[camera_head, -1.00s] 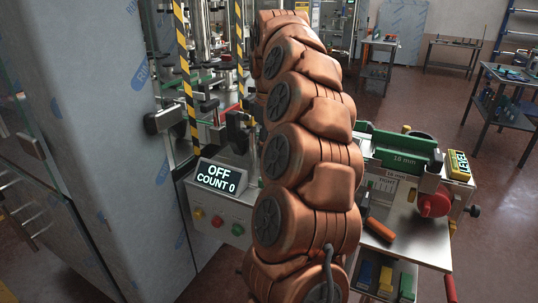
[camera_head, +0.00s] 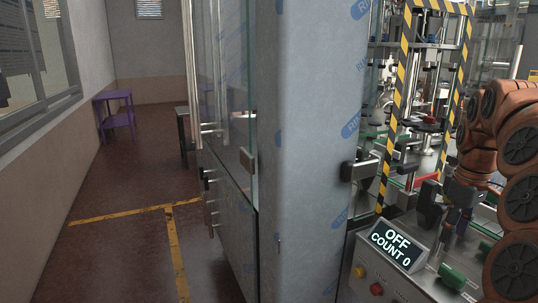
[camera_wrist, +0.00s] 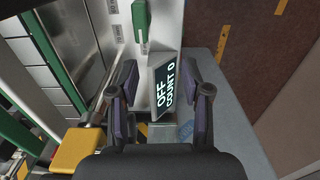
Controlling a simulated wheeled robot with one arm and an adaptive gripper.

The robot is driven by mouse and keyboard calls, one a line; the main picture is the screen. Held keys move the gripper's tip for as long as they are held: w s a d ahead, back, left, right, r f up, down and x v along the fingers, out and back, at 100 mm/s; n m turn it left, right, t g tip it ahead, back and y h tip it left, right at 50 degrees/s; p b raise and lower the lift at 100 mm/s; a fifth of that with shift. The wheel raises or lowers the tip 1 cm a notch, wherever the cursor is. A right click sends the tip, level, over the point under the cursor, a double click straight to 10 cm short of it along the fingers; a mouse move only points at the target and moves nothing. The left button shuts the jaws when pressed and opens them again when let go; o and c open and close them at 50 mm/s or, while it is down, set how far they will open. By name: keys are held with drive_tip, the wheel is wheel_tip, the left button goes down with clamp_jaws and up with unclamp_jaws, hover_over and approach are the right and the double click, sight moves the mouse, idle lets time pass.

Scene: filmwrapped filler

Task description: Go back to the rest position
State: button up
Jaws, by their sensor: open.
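My gripper (camera_wrist: 165,85) shows in the wrist view with its two dark fingers wide apart and nothing between them. Beyond the fingers is the display (camera_wrist: 168,85) reading OFF and COUNT 0, seen sideways. In the head view my copper-coloured arm is bent at the right edge, and my gripper (camera_head: 445,205) hangs in front of the machine, above and right of the same display (camera_head: 391,246). Its fingertips are small and dark there.
A tall grey cabinet (camera_head: 310,150) with film on it stands left of the machine. A striped yellow-black post (camera_head: 397,110) rises close to my arm. A red button (camera_head: 376,289) sits below the display. Open floor (camera_head: 130,240) and a purple table (camera_head: 115,115) lie at the left.

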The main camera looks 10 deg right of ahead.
drive_tip(key=s+a+f+p, duration=0.1)
drive_tip(key=s+a, duration=0.2)
drive_tip(key=a, duration=0.7)
drive_tip(key=s+a+p, duration=0.1)
drive_tip(key=s+a, duration=0.2)
drive_tip(key=a, duration=0.7)
drive_tip(key=s+a+f+m+g+p, duration=0.1)
drive_tip(key=s+a+f, duration=0.3)
drive_tip(key=s, duration=0.5)
drive_tip(key=s+a+f+m+p, duration=0.1)
drive_tip(key=s+a+f+m, duration=0.1)
drive_tip(key=s+a+f, duration=0.3)
drive_tip(key=s, duration=0.4)
drive_tip(key=shift+s+m+g+p, duration=0.15)
drive_tip(key=shift+m+g+p, duration=0.15)
drive_tip(key=shift+g, duration=0.1)
